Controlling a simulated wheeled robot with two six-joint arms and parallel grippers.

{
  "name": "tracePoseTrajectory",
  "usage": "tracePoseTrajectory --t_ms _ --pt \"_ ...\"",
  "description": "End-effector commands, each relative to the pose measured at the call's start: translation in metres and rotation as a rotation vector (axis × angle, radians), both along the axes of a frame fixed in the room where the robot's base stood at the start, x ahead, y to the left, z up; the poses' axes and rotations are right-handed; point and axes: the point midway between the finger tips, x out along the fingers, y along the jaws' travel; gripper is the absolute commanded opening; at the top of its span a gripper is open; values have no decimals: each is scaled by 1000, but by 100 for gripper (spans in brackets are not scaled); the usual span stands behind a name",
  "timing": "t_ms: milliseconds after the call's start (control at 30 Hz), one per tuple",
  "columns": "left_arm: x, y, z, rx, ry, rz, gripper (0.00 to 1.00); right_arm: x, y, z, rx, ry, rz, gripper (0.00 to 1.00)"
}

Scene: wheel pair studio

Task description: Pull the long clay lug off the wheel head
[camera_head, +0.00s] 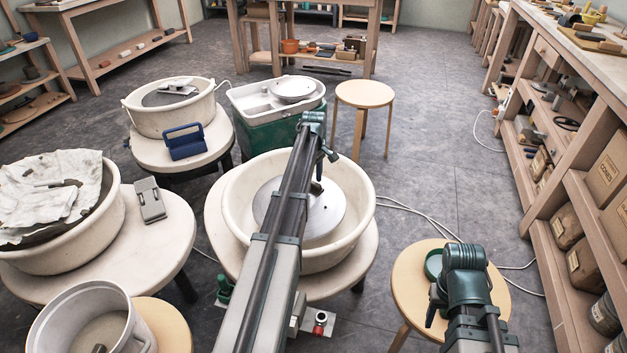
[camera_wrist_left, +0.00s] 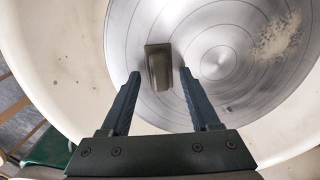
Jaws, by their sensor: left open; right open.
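The clay lug (camera_wrist_left: 158,68) is a long, dark olive-grey block on the silver wheel head (camera_wrist_left: 225,63). It stands off the wheel's centre. In the head view the lug (camera_head: 316,187) shows just beside my left arm, on the wheel head (camera_head: 328,217). My left gripper (camera_wrist_left: 160,74) is open, with one fingertip on each side of the lug and a visible gap to each. The lug's far side is hidden. My right gripper (camera_head: 437,302) is over the stool at lower right, open and empty, its fingers mostly hidden by the wrist.
A cream splash pan (camera_head: 362,200) rings the wheel head. A pale smear (camera_wrist_left: 280,35) marks the disc. A round stool (camera_head: 408,275) with a green ring (camera_head: 433,265) stands at right. Another wheel (camera_head: 133,110) and a green tub (camera_head: 262,130) stand behind. Cables cross the floor.

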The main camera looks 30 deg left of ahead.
Motion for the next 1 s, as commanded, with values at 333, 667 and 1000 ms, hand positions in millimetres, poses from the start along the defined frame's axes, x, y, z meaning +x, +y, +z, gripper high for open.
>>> tracePoseTrajectory --t_ms 333,667,1000 --pt "0 0 0 0 0 0 44 0 0 0 0 0 0 50" --pt "0 0 0 0 0 0 0 0 0 0 0 0 0 50" --pt "0 0 0 0 0 0 0 0 0 0 0 0 0 50"
